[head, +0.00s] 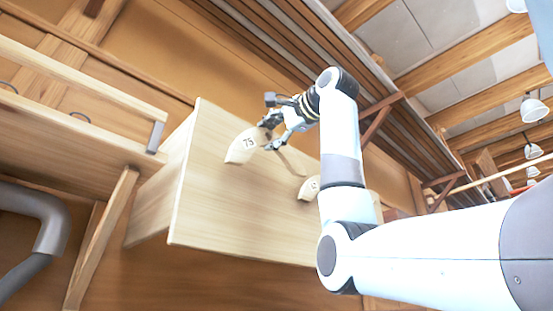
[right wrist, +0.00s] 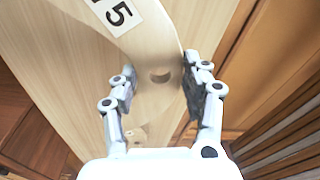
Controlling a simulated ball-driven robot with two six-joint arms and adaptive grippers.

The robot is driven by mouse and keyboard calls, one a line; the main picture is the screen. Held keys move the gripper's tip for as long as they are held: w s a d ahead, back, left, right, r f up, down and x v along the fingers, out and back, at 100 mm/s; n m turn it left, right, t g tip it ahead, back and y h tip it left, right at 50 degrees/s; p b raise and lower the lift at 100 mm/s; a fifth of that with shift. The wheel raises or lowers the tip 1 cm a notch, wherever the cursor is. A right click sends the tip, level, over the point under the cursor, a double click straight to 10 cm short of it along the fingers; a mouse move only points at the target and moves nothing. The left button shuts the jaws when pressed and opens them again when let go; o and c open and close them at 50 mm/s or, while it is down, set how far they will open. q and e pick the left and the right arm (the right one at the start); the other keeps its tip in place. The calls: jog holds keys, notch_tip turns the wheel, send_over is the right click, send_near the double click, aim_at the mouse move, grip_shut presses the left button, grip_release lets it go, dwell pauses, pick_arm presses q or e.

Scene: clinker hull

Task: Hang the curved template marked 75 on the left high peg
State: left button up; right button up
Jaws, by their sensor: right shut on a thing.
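The curved template marked 75 (head: 238,152) is pale wood with a white label, in front of a light wooden board. In the right wrist view the template (right wrist: 150,45) shows part of its label and a round hole between the fingers. My right gripper (head: 270,126) is shut on its upper right end; its two fingers (right wrist: 157,88) are on either side of the wood. I cannot tell whether the template touches the board. No peg can be made out clearly. My left gripper is in neither view.
A second labelled template (head: 309,187) is at the board, lower right, partly behind my right arm. The light board (head: 215,215) has bare room below the templates. A wooden bench edge (head: 80,90) and a grey pipe (head: 50,225) are at left.

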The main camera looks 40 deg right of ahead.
jog(key=shift+w+a+p, duration=0.2)
jog(key=shift+w+p, duration=0.75)
jog(key=shift+w, duration=1.05)
jog(key=shift+w+f, duration=0.45)
jog(key=shift+w, duration=0.2)
jog(key=o, duration=1.5)
jog(key=s, duration=1.2)
jog(key=shift+f, duration=0.25)
